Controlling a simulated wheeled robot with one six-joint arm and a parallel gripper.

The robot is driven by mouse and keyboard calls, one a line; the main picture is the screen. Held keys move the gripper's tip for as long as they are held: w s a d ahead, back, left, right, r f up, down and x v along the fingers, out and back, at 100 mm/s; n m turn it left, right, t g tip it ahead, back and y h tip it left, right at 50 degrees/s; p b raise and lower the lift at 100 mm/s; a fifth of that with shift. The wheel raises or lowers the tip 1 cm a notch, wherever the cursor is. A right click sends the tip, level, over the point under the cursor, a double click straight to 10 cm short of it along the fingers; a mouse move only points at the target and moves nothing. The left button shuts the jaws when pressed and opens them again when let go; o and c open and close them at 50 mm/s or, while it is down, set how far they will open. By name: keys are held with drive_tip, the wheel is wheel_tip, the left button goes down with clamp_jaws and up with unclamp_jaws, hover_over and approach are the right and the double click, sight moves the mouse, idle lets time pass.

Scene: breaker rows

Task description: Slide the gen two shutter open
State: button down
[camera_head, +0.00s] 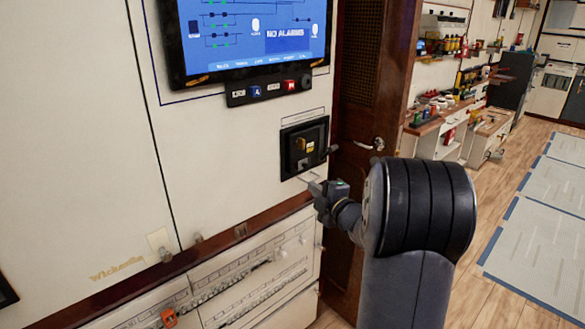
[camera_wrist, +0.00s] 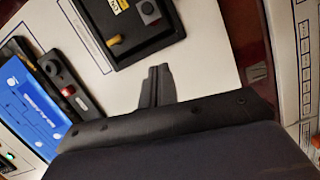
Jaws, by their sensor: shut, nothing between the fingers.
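My gripper (camera_head: 314,186) is shut and empty, in front of the white wall panel just below a black-framed recessed unit (camera_head: 303,147). In the wrist view my closed fingers (camera_wrist: 157,73) point toward the lower edge of that black unit (camera_wrist: 125,28), apart from its yellow peg (camera_wrist: 112,41) and grey knob (camera_wrist: 148,10). A yellow label (camera_wrist: 118,5) sits at its top, too small to read. I cannot read any marking for gen two, so I cannot tell which part is its shutter or whether it is open.
A screen (camera_head: 250,32) reading "NO ALARMS" hangs above, with a button strip (camera_head: 268,88) under it. Breaker rows (camera_head: 250,275) run along the lower panel under a wooden rail. A brown door (camera_head: 355,110) stands right of the unit. Open floor lies to the right.

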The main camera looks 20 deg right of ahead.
drive_tip(key=p, duration=0.3)
approach(299, 166)
drive_tip(key=w+a, duration=0.4)
drive_tip(key=a, duration=0.1)
drive_tip(key=d, duration=0.1)
drive_tip(key=w+d+p, duration=0.1)
drive_tip(key=d, duration=0.1)
drive_tip(key=shift+d, duration=0.15)
drive_tip(key=shift+w+d, duration=0.1)
drive_tip(key=shift+d, duration=0.2)
drive_tip(key=shift+w+d+f, duration=0.1)
drive_tip(key=shift+w+f, duration=0.1)
